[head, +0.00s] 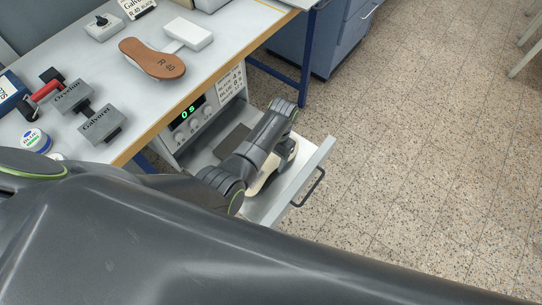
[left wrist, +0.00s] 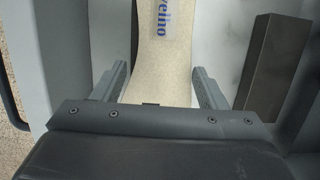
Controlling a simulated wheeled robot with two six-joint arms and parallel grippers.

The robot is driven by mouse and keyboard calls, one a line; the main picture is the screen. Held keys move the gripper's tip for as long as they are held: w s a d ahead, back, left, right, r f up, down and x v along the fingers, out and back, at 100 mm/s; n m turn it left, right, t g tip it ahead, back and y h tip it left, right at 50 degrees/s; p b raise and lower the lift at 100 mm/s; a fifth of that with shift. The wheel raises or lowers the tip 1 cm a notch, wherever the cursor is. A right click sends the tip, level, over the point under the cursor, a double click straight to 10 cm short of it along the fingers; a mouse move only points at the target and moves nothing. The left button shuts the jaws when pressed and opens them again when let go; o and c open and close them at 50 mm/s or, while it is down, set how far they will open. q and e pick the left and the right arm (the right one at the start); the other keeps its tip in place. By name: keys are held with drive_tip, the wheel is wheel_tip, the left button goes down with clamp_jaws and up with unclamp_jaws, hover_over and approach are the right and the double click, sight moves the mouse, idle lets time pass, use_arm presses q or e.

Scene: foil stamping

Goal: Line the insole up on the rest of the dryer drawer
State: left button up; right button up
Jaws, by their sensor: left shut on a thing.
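The beige insole (left wrist: 158,75) with blue lettering lies between the fingers of my left gripper (left wrist: 159,70), which is shut on it across its width. The lettering is partly cut off by the top of the left wrist view. In the head view the insole (head: 261,178) shows as a pale strip inside the open dryer drawer (head: 318,160), largely hidden under my left arm. A dark block (left wrist: 273,62) stands to the right of the insole in the wrist view, apart from it. I cannot tell whether this is the rest or whether the insole touches a support. My right gripper is not in view.
The dryer (head: 190,125) shows a green display reading 0 s. The drawer handle (head: 309,187) faces the open floor. On the table (head: 95,150) lie a brown sole-shaped piece (head: 152,58), stamp blocks (head: 100,123) and a small round tin (head: 34,140).

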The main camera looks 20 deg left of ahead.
use_arm(q)
drive_tip(key=shift+p, duration=0.3)
idle(0.5)
drive_tip(key=shift+f, duration=0.4)
idle(1.6)
drive_tip(key=o, duration=1.1)
drive_tip(key=p+v, duration=0.3)
drive_tip(key=v, duration=1.4)
drive_tip(key=shift+w+r, duration=0.15)
drive_tip(key=shift+r, duration=0.05)
